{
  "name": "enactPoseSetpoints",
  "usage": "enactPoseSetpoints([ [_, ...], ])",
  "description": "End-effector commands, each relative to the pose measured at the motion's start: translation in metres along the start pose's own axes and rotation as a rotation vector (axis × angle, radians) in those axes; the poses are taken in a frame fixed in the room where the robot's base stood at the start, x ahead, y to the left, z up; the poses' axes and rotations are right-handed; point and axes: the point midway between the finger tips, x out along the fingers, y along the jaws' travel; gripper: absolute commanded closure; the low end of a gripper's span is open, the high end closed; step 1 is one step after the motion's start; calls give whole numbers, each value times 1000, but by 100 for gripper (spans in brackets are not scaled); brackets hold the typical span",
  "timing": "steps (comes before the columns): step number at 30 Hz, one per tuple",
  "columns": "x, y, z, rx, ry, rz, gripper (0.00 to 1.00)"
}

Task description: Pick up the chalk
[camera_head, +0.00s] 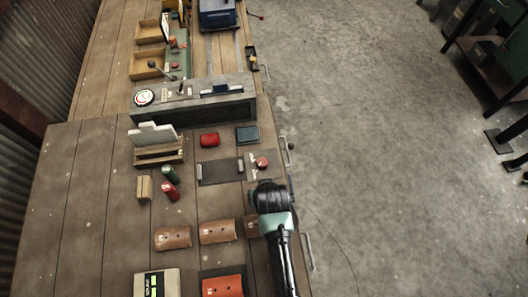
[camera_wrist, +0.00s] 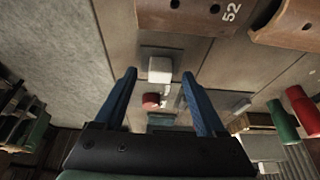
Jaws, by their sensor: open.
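A small white block that looks like the chalk (camera_wrist: 160,70) shows in the wrist view, on or beside a dark plate on the wooden bench. It appears between the two blue fingers of my gripper (camera_wrist: 159,76), which are spread apart with nothing held. I cannot tell how far below the fingertips it lies. A red round object (camera_wrist: 151,100) is close by it. In the head view my gripper (camera_head: 268,188) is over the right edge of the bench and partly covers this area; the chalk is too small to make out surely there.
Brown blocks with holes (camera_head: 173,238) lie in front. A red can (camera_head: 170,191) and a green can (camera_head: 170,174) stand to the left. A red object (camera_head: 209,140) and a dark box (camera_head: 247,135) lie behind. A long grey console (camera_head: 195,108) crosses the bench further back.

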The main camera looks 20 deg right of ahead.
Motion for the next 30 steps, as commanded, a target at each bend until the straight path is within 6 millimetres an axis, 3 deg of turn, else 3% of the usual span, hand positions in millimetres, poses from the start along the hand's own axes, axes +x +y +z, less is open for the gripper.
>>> enactPoseSetpoints([
  [12,12,0,0,0,0,1,28],
  [24,11,0,0,0,0,1,98],
  [30,11,0,0,0,0,1,100],
])
